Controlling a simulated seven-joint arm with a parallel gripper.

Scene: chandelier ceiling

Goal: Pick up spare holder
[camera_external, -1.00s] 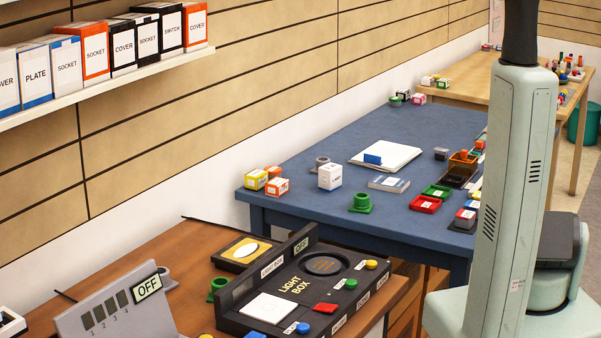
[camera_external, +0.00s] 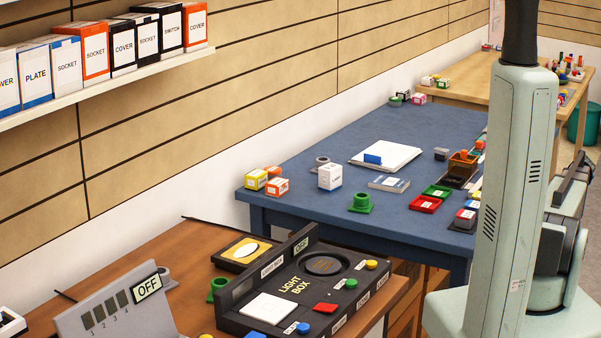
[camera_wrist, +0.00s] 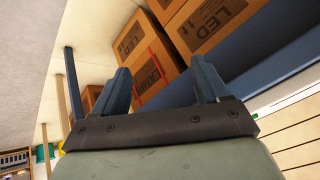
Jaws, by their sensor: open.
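No label marks which thing is the spare holder. A green round holder on a square base (camera_external: 361,203) stands on the blue table in the external view. A grey holder (camera_external: 321,161) is further back there, near the wall. Another green holder (camera_external: 216,288) and a grey one (camera_external: 165,280) are on the brown bench, partly hidden by the things in front. My gripper (camera_wrist: 163,82) shows only in the wrist view. Its two fingers are wide apart with nothing between them, facing cardboard boxes. No holder can be made out in the wrist view.
Cardboard boxes marked LED (camera_wrist: 205,22) and a blue beam (camera_wrist: 265,65) are beyond my fingers in the tilted wrist view. The blue table (camera_external: 300,208) carries small boxes, a white paper stack (camera_external: 387,155) and coloured trays. A light box (camera_external: 300,290) fills the brown bench's right side.

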